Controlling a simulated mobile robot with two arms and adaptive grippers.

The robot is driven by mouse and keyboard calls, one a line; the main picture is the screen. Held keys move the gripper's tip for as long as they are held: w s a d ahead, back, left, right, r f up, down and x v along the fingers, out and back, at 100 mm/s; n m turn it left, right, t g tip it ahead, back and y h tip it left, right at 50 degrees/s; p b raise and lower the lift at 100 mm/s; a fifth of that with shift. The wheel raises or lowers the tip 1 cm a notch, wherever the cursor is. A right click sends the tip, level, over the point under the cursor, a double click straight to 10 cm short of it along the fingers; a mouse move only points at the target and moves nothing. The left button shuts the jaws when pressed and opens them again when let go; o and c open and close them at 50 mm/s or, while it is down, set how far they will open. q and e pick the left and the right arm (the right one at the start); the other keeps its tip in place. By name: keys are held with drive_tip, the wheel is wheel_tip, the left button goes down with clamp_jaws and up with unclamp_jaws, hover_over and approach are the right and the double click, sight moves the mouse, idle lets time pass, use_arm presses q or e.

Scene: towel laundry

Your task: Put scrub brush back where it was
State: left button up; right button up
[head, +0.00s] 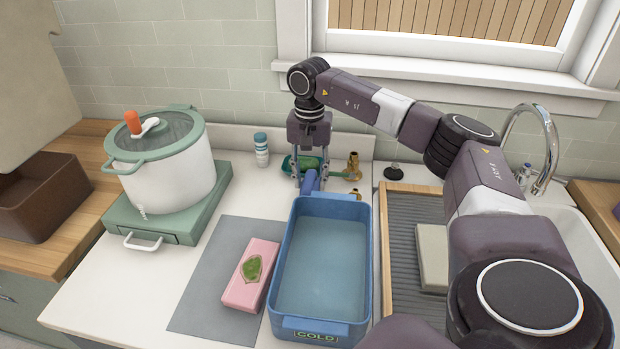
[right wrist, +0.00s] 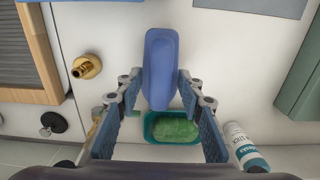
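The scrub brush, a blue oblong with a rounded end, shows in the right wrist view (right wrist: 161,55) and in the head view (head: 310,183). My right gripper (head: 310,178) points down behind the blue tub, its two fingers against the brush's sides. It seems shut on the brush, which also lies between the fingertips in the right wrist view (right wrist: 161,84). I cannot tell whether the brush touches the counter. The bristles are hidden. My left gripper is not in view.
A green soap dish (right wrist: 150,128) with soap sits close behind the brush. The blue COLD tub (head: 281,275) stands in front.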

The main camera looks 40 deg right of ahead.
drive_tip(key=shift+r, duration=0.5)
wheel_tip(320, 180, up, 11)
drive_tip(key=b, duration=0.1)
idle(0.3)
